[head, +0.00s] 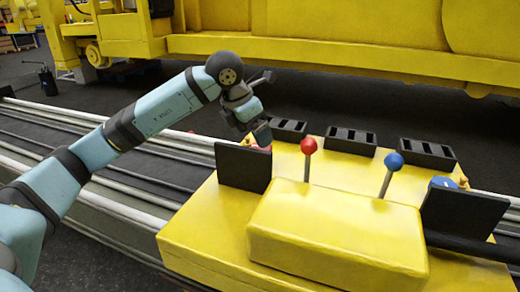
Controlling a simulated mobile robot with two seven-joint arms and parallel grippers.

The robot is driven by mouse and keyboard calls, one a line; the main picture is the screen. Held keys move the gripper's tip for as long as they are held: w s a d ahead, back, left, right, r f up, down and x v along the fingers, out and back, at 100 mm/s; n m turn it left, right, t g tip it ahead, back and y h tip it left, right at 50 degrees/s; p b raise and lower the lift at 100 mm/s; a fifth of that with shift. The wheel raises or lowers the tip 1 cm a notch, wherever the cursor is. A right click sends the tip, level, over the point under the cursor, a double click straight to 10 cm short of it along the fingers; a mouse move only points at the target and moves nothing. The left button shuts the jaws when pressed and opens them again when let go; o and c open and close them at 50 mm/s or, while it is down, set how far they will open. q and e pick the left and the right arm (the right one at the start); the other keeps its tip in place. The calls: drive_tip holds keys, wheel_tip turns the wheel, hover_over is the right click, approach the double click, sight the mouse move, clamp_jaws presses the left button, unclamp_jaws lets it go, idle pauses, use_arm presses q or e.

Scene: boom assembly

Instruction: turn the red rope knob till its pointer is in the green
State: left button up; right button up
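My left gripper (258,130) reaches in from the left and points down at the far side of the left black panel. A small patch of red, likely the red rope knob (263,148), shows just under the fingertips, behind the panel's top edge. Most of it is hidden by the panel and the gripper. I cannot tell whether the fingers touch it or are closed around it. No pointer or green zone can be seen. My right gripper is not in view.
The yellow console (335,235) carries a red-balled lever (309,146) and a blue-balled lever (393,161). Black panels stand at left (243,168) and right (463,214), with a blue knob (443,182) behind the right one. Black slotted blocks (351,141) line the back.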

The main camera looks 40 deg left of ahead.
use_arm(q)
drive_tip(key=x, duration=0.5)
drive_tip(key=shift+w+f+b, duration=0.1)
drive_tip(key=shift+f+b, duration=0.1)
drive_tip(key=shift+b, duration=0.15)
drive_tip(key=c, duration=0.9)
